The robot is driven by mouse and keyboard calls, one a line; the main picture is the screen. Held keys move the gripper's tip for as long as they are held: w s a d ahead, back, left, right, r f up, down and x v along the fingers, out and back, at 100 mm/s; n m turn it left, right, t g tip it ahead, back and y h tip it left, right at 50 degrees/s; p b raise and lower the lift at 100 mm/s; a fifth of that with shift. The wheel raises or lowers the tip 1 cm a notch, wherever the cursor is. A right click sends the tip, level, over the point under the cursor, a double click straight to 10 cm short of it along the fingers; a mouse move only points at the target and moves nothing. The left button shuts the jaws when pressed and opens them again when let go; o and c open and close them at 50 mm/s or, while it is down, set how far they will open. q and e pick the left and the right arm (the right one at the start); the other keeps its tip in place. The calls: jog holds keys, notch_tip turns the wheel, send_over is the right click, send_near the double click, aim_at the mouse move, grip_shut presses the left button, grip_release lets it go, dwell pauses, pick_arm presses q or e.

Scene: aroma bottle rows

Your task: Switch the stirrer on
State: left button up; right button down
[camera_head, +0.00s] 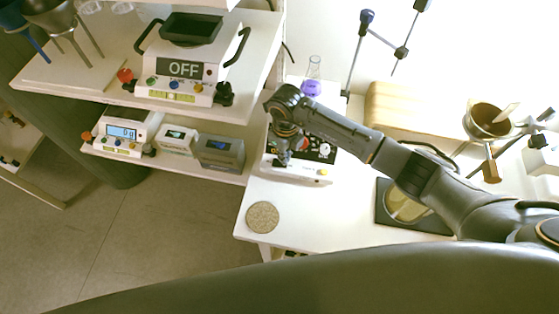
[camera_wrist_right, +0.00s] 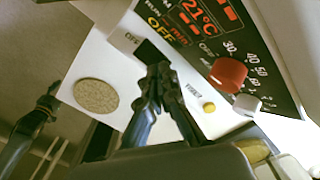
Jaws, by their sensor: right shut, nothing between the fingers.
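The stirrer (camera_head: 322,176) stands on the white table, partly behind my right arm in the head view. In the right wrist view its black panel (camera_wrist_right: 205,50) shows lit red digits, a yellow "OFF", a red knob (camera_wrist_right: 228,74) and a white knob (camera_wrist_right: 247,104). Its white front has a dark switch (camera_wrist_right: 148,52) and a small yellow button (camera_wrist_right: 209,107). My right gripper (camera_wrist_right: 163,70) is shut and empty, its fingertips at the dark switch and partly covering it. It also shows over the stirrer's left end in the head view (camera_head: 284,160). I cannot tell whether it touches. My left gripper is not in view.
A round cork mat (camera_head: 262,217) lies near the table's front left corner. A device showing "OFF" (camera_head: 181,69) stands on the upper shelf at left. A balance (camera_head: 122,134) and small boxes stand below. A flask (camera_head: 313,75) is behind the stirrer; a wooden block (camera_head: 410,106) is right.

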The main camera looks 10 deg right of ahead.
jog(key=shift+s+f+b, duration=0.1)
jog(key=shift+f+b, duration=0.6)
jog(key=shift+f, duration=0.15)
jog(key=shift+r, duration=0.15)
jog(key=shift+r+p, duration=0.85)
jog(key=shift+r, duration=0.05)
jog(key=shift+r+p, duration=1.7)
jog(key=shift+r, duration=0.8)
